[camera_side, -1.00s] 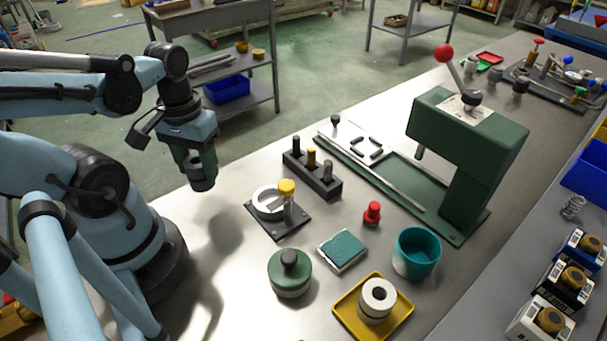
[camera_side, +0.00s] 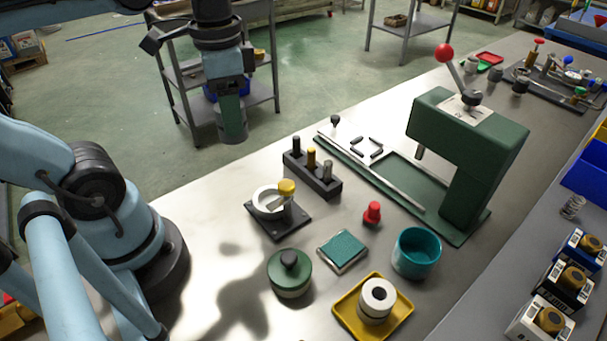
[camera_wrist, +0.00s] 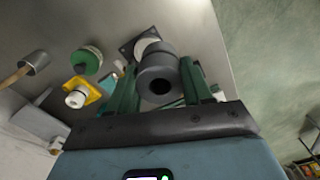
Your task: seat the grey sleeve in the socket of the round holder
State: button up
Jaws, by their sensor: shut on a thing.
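My gripper (camera_side: 232,103) is shut on the grey sleeve (camera_side: 232,128) and holds it in the air, left of and above the bench edge. In the wrist view the dark grey sleeve (camera_wrist: 160,78) sits between the green fingers, its round bore facing the camera. What looks like the round holder is a white ring (camera_side: 263,203) on a dark square plate, with a yellow-capped post at its right side. The sleeve is well apart from it. In the wrist view the ring (camera_wrist: 146,46) is partly hidden behind the sleeve.
A yellow tray (camera_side: 346,313) bears a white bored cylinder (camera_side: 378,296). Near the holder are a green lidded pot (camera_side: 289,277), a teal pad (camera_side: 342,250), a teal cup (camera_side: 416,254), a red knob (camera_side: 372,212) and a peg block (camera_side: 318,184). A green press (camera_side: 465,150) stands behind.

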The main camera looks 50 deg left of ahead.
jog(key=w+d+r+m, duration=0.3)
jog(key=d+m, duration=0.2)
jog(key=m, duration=0.2)
notch_tip(320, 180, down, 18)
jog(key=shift+a+r, duration=0.1)
jog(key=shift+r, duration=0.05)
dwell(0.5)
jog(key=o, duration=1.1)
